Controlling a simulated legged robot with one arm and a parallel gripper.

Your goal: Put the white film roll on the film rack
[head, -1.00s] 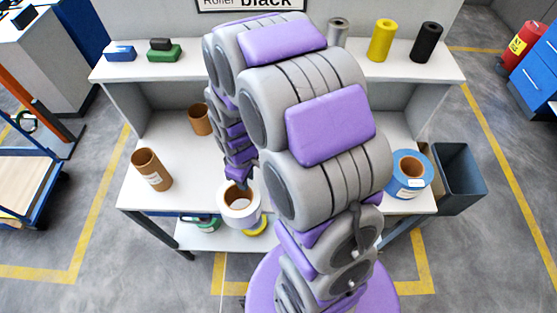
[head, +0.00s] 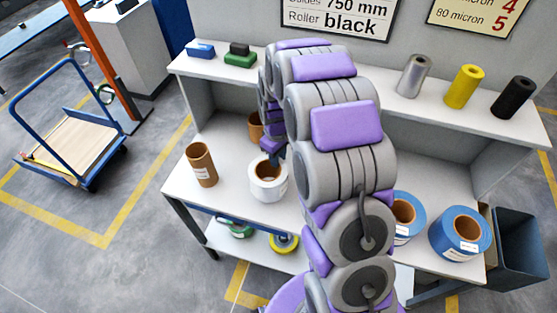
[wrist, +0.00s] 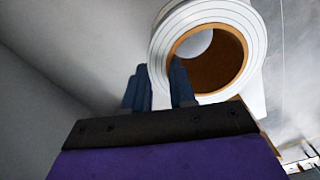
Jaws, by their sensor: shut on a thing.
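The white film roll (head: 268,184), a thick ring with a brown core, is at the workbench's left half, near its front edge. I cannot tell whether it touches the bench top. My gripper (head: 274,158) is at its far upper rim, partly hidden by my arm. In the wrist view the roll (wrist: 256,45) shows its open core. My gripper (wrist: 158,82) is shut on the roll's wall, one dark finger outside and one at the core opening. I cannot tell which structure is the film rack.
A brown tube (head: 202,166) stands left of the roll, another (head: 255,127) behind. Blue rolls (head: 460,234) lie at the bench's right. Green (head: 237,230) and yellow (head: 284,243) rolls lie on the lower shelf. Small cylinders (head: 466,87) stand on the upper shelf. A bin (head: 520,245) is at right.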

